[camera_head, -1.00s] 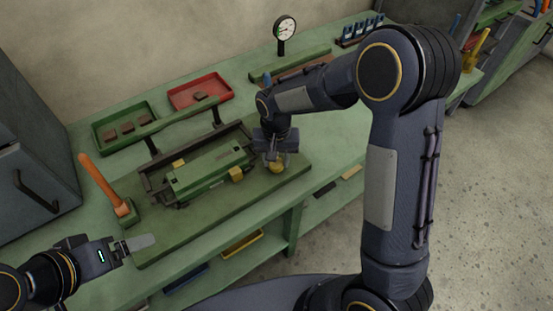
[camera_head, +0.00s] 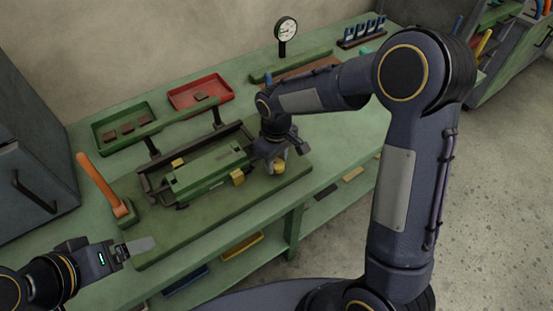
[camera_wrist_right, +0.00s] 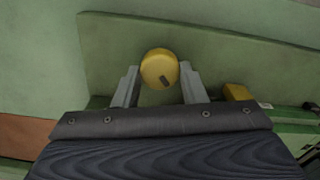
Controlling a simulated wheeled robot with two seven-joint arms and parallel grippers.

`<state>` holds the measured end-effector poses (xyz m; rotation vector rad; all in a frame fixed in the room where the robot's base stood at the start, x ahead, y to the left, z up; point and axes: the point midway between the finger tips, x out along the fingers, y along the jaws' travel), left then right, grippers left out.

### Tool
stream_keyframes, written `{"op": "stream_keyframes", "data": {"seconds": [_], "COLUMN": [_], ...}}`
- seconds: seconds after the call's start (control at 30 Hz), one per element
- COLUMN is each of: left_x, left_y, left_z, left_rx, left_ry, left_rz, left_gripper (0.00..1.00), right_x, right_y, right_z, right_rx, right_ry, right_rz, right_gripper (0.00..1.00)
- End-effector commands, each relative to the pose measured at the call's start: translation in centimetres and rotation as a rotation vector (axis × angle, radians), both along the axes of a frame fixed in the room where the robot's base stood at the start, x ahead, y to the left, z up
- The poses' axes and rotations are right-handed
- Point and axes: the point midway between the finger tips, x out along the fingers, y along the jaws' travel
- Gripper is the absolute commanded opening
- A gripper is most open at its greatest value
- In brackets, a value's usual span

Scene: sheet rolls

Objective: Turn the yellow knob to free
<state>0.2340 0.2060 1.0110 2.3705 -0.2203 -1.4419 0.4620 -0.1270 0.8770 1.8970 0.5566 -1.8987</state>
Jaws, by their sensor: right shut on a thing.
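The yellow knob (camera_head: 279,167) sits at the right end of the green roll machine (camera_head: 208,172) on the workbench. In the right wrist view the knob (camera_wrist_right: 159,69) is round, with a short dark mark on its face pointing toward the lower right. My right gripper (camera_head: 277,160) is over the knob, and its two fingers (camera_wrist_right: 160,80) are shut on the knob's sides. My left gripper (camera_head: 140,246) is low at the left, away from the machine, near the bench's front edge; its finger gap is not clear.
An orange lever (camera_head: 98,180) stands at the left of the machine. A green tray (camera_head: 107,138), a red tray (camera_head: 188,104) and a dial gauge (camera_head: 286,31) are behind it. A yellow block (camera_head: 238,176) is on the machine's front, left of the knob.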

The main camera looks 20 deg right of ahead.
Motion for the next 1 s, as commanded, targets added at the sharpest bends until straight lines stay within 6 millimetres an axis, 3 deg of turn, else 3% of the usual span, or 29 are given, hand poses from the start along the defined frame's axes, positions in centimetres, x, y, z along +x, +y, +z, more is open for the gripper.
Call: {"op": "stream_keyframes", "data": {"seconds": [0.77, 0.8, 0.97, 1.0], "left_x": [0.00, 0.00, 0.00, 0.00], "left_y": [0.00, 0.00, 0.00, 0.00], "left_z": [-0.02, -0.02, -0.02, -0.02], "left_rx": [0.000, 0.000, 0.000, 0.000], "left_ry": [0.000, 0.000, 0.000, 0.000], "left_rz": [0.000, 0.000, 0.000, 0.000], "left_gripper": [0.85, 0.85, 0.85, 0.85], "right_x": [0.08, 0.08, 0.06, 0.05], "right_y": [0.02, 0.02, 0.02, 0.02], "right_z": [0.12, 0.12, 0.09, 0.08], "right_rx": [0.000, 0.000, 0.000, 0.000], "right_ry": [-0.004, -0.004, -0.002, -0.002], "right_rz": [0.109, 0.109, 0.109, 0.108], "right_gripper": [0.15, 0.39, 0.59, 0.59]}}
